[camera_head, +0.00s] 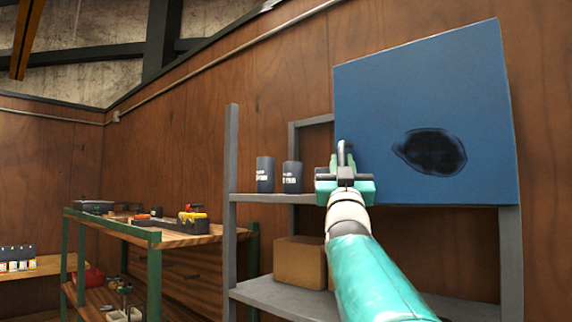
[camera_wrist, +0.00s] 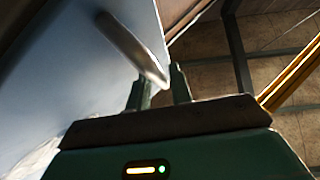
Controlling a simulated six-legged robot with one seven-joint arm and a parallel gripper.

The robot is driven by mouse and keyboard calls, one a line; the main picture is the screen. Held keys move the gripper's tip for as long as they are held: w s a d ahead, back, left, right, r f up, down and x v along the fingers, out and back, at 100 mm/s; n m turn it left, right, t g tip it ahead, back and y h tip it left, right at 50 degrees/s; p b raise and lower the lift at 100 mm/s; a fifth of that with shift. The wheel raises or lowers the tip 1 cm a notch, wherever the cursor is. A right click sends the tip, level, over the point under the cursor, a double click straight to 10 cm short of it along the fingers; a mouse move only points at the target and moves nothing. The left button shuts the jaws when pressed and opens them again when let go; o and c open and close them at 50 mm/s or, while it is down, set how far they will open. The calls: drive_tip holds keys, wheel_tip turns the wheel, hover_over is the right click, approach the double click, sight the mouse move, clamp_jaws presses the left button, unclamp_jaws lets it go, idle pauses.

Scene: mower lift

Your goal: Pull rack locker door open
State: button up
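The blue rack locker (camera_head: 425,95) sits high on the grey rack, and its large blue face looks closed; I cannot make out a door seam. A grey bar handle (camera_head: 342,155) shows at its lower left edge. My gripper (camera_head: 345,170) is at that handle. In the wrist view, the handle (camera_wrist: 130,45) slants down over the pale blue locker face (camera_wrist: 60,75). Its near end is between or just beyond the two fingers of my gripper (camera_wrist: 160,85). The fingers stand apart; a gap shows on the left side of the handle, and firm contact is not visible.
The grey rack (camera_head: 231,210) holds two dark cans (camera_head: 278,176) and a cardboard box (camera_head: 299,262) beside my arm. A green-framed workbench (camera_head: 155,240) with tools stands to the left. A dark patch (camera_head: 431,151) marks the locker face.

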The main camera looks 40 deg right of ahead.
drive_tip(key=shift+d+r, duration=0.1)
drive_tip(key=shift+r, duration=0.15)
drive_tip(key=shift+w, duration=0.25)
drive_tip(key=shift+s, duration=0.15)
clamp_jaws()
